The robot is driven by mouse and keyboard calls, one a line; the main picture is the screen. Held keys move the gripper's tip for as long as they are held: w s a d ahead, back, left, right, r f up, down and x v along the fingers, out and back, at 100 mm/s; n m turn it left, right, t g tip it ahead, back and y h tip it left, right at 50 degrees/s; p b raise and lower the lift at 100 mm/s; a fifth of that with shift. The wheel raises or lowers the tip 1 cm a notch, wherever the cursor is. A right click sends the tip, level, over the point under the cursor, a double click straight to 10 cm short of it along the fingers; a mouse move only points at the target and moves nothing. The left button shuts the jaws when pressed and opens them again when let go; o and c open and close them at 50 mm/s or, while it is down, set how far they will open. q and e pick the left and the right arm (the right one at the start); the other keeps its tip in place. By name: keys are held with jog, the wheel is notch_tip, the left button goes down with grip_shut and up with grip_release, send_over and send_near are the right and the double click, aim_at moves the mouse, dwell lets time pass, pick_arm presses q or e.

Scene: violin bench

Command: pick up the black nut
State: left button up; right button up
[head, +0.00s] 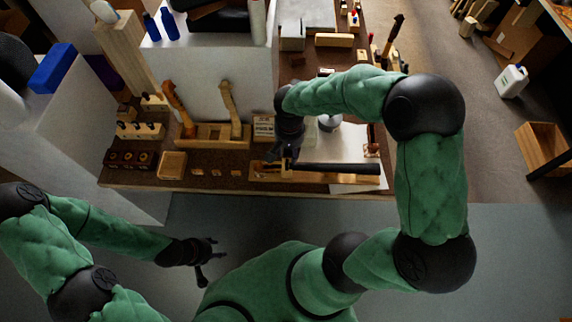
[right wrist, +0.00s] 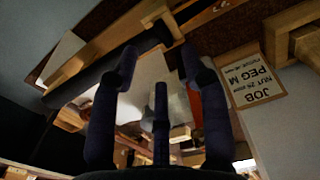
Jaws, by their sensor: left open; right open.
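I cannot make out the black nut for certain in either view. Small pale and brown pieces (head: 215,172) lie in a row along the bench front, too small to tell apart. My right gripper (head: 284,156) is open above the bench's front part, beside a black bar (head: 335,168) on a wooden piece (head: 268,179). In the right wrist view its dark fingers (right wrist: 158,75) are spread with nothing held between them; the black bar (right wrist: 85,85) and pale wood lie beyond. My left gripper (head: 205,256) is open and empty in front of the bench, away from it.
A dark block with holes (head: 130,159), a small wooden tray (head: 172,165) and a stand (head: 212,140) with two carved necks are on the bench's left. A job card (head: 264,127) stands behind; it also shows in the right wrist view (right wrist: 255,78). A white sheet (head: 350,150) lies right.

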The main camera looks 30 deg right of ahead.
aim_at(288, 163)
jog(key=shift+a+f+b, duration=0.1)
jog(key=shift+f+b, duration=0.95)
jog(key=shift+f, duration=2.15)
jog(key=shift+r, duration=0.1)
jog(key=shift+c, duration=0.3)
jog(key=c, duration=0.8)
